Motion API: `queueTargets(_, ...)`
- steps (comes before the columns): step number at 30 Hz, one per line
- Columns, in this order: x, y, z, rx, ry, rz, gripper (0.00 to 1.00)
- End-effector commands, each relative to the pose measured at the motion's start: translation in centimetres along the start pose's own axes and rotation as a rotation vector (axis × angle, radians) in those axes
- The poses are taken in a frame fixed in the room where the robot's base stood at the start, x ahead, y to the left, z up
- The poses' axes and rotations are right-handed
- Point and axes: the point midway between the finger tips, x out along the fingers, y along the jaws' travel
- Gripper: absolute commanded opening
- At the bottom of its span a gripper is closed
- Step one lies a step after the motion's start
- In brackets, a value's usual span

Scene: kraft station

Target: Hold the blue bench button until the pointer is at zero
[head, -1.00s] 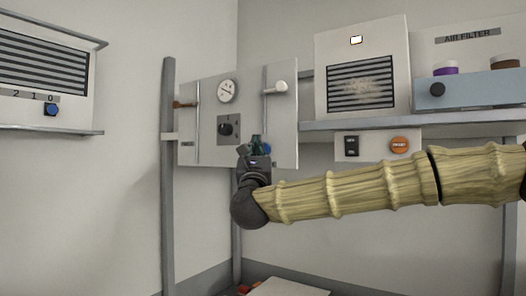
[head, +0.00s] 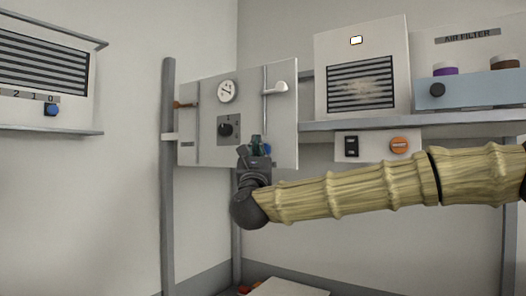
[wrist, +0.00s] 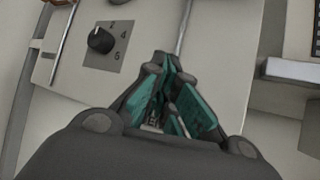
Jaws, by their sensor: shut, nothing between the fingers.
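My gripper (head: 256,142) is shut and empty, with its teal fingertips close to the lower part of the white panel (head: 185,150). In the wrist view the shut fingers (wrist: 165,65) point at the panel face. A small blue patch (head: 267,149) shows just right of the fingers in the head view; it may be the blue bench button, mostly hidden. I cannot tell whether the fingers touch it. It does not show in the wrist view. A round white gauge (head: 227,91) with a dark pointer is at the panel's upper middle; its reading is too small to tell.
A black selector knob (head: 226,130) is left of my fingers; it also shows in the wrist view (wrist: 101,40). A white lever (head: 275,89) and brown lever (head: 184,104) flank the gauge. Another blue knob (head: 51,109) is on the far-left unit. A shelf (head: 430,121) runs right.

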Motion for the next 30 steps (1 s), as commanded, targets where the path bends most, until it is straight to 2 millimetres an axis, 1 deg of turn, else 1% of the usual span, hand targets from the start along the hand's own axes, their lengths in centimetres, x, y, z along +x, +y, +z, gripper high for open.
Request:
queueTargets(12,0.40,-0.38,-0.45,0.001,0.000,-0.001,0.00)
queueTargets(30,0.60,-0.47,-0.44,0.000,0.000,0.000,0.00)
